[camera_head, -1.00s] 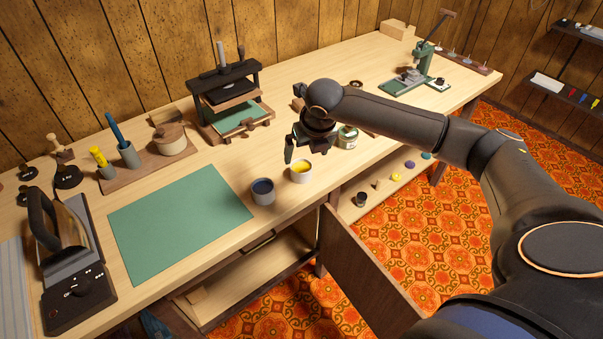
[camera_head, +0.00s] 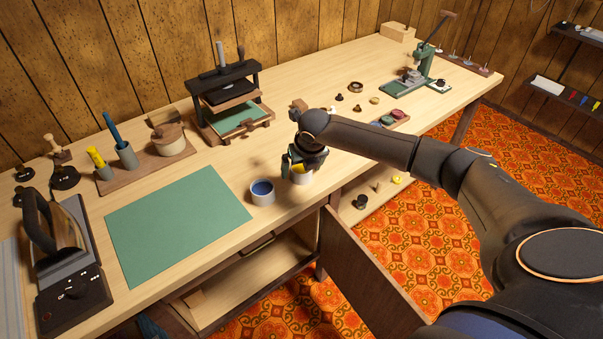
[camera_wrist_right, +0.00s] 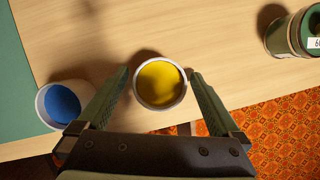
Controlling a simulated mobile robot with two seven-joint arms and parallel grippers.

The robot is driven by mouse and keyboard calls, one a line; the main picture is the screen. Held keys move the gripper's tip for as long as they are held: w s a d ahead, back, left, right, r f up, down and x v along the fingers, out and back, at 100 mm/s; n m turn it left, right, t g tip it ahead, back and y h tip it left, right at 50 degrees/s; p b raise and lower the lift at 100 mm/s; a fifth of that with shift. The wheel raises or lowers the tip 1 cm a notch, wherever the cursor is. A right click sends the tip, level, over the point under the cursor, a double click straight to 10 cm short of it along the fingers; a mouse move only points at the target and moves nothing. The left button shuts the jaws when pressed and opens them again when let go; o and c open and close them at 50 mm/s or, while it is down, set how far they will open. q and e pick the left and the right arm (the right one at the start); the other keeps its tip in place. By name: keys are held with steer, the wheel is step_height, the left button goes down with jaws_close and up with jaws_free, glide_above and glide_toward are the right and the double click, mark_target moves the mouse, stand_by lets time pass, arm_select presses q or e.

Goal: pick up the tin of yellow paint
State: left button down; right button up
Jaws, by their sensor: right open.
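The tin of yellow paint (camera_head: 301,175) stands upright near the front edge of the workbench, partly hidden by my right gripper in the head view. In the right wrist view, the tin of yellow paint (camera_wrist_right: 160,83) shows its round white rim and yellow paint from above. My right gripper (camera_wrist_right: 160,75) is open, with one green finger on each side of the tin; a narrow gap shows on both sides. In the head view the right gripper (camera_head: 300,165) is over the tin. My left gripper is not in view.
A tin of blue paint (camera_head: 262,191) stands close to the left of the yellow one. A green mat (camera_head: 178,225) lies further left. A green labelled can (camera_wrist_right: 292,35) is to the right in the wrist view. An open cabinet door (camera_head: 365,275) hangs below the bench edge.

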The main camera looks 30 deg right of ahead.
steer(key=shift+c, duration=0.4)
steer(key=c, duration=1.5)
jaws_close()
steer(key=shift+r, duration=0.1)
